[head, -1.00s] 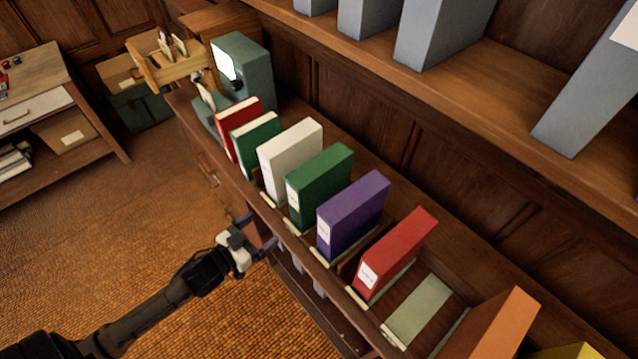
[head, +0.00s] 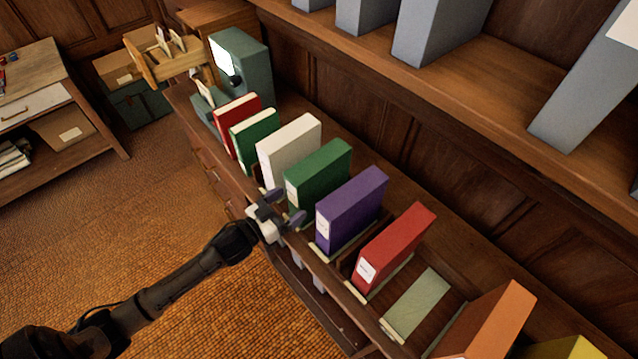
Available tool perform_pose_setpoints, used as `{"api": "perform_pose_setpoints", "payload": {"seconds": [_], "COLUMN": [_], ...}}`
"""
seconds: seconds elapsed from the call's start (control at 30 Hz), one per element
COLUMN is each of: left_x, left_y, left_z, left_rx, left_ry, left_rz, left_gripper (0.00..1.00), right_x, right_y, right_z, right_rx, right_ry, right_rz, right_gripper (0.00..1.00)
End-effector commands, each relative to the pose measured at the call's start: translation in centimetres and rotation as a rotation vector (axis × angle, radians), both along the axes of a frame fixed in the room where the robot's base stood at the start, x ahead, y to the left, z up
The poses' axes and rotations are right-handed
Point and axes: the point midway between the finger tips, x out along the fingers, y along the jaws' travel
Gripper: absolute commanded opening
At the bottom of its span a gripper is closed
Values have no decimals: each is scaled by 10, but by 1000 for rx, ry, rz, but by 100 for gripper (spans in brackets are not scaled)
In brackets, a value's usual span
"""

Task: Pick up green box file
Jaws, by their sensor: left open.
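The green box file (head: 322,178) stands upright on the wooden counter, between a white file (head: 290,148) and a purple file (head: 352,208). A thinner green file (head: 255,137) stands further left, next to a red one. My left gripper (head: 284,206) is open just in front of the green box file's labelled spine, its two fingers spread toward the lower part of it. The gripper hides the spine's lower end. I cannot tell whether the fingers touch the file. My right gripper is not in view.
A red file (head: 396,248) stands right of the purple one, then an empty pale green pad (head: 419,305) and an orange file (head: 490,322). A shelf with grey files (head: 438,35) overhangs the back. A teal machine (head: 240,65) stands at the counter's left end.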

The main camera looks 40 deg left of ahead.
Motion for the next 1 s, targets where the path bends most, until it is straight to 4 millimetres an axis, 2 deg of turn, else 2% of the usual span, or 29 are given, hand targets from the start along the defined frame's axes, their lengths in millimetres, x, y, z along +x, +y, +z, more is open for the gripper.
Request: {"api": "perform_pose_setpoints", "payload": {"seconds": [0.13,0.5,0.87,1.0], "left_x": [6,47,52,52], "left_y": [-1,-9,-10,-10], "left_z": [1,4,3,3], "left_rx": [1,1,1,1], "left_ry": [0,0,1,1], "left_rz": [1,1,0,1], "left_gripper": [88,88,88,76], "right_x": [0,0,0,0], "right_y": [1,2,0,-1], "right_z": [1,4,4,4], "right_rx": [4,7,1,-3], "right_ry": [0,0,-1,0], "right_rz": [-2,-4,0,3], "right_gripper": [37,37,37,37]}}
